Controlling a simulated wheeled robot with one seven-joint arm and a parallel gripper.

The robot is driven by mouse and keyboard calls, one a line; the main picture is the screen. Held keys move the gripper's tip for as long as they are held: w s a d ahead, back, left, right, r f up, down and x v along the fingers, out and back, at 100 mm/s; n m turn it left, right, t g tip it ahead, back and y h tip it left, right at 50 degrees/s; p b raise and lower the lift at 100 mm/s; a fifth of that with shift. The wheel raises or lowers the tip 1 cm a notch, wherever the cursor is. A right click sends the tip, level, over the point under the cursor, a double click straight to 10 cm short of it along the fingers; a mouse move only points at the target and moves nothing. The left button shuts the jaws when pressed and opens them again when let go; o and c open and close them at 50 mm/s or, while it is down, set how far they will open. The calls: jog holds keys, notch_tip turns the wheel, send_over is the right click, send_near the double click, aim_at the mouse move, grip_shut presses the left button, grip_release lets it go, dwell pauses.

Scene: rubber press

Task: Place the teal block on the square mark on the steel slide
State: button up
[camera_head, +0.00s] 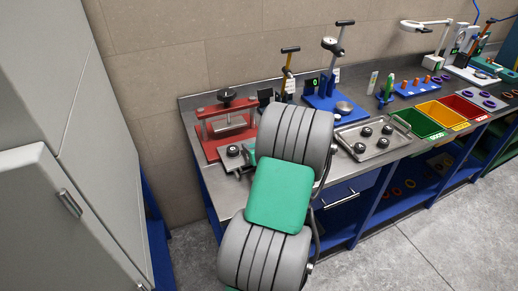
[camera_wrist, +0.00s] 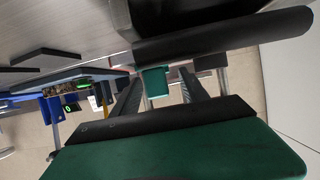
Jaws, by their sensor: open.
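In the wrist view the teal block (camera_wrist: 155,82) shows beyond and between the fingers of my gripper (camera_wrist: 160,78), which are spread apart. I cannot tell whether the block touches anything there. In the head view my own arm hides most of the gripper and its surroundings. A small teal patch (camera_head: 250,148) shows beside the arm, and I cannot tell whether it is the block. A red press (camera_head: 212,148) stands on the bench's left end. Steel parts (camera_head: 234,168) lie at its front, partly hidden by my arm. The square mark cannot be made out.
Right of my arm are a steel tray (camera_head: 345,137) with several black-and-steel pieces and a blue hand press (camera_head: 325,106). Green (camera_head: 417,122), yellow (camera_head: 443,113) and red (camera_head: 466,107) bins stand farther right. A grey cabinet (camera_head: 50,190) is at left.

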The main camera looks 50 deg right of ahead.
jog(key=b+v, duration=0.2)
jog(key=v, duration=1)
jog(key=w+a+f+n+g+y, duration=0.1)
jog(key=w+a+n+y, duration=0.15)
jog(key=w+a, duration=0.55)
jog(key=w+a+f+n+g+y, duration=0.15)
jog(key=w+a+y, duration=0.25)
jog(key=a, duration=0.8)
jog(key=s+a+r+g, duration=0.1)
jog(key=s+a, duration=0.2)
jog(key=a, duration=0.4)
jog(key=s+a+r+n+g, duration=0.1)
jog(key=s+a+g, duration=0.1)
jog(key=a, duration=0.5)
jog(key=s+a+r+n+g, duration=0.1)
jog(key=s+a, duration=0.3)
jog(key=a, duration=0.4)
jog(key=shift+s+r+g, duration=0.2)
jog(key=shift+r+g, duration=0.25)
jog(key=shift+g, duration=0.2)
jog(key=shift+y, duration=0.25)
jog(key=shift+c, duration=0.3)
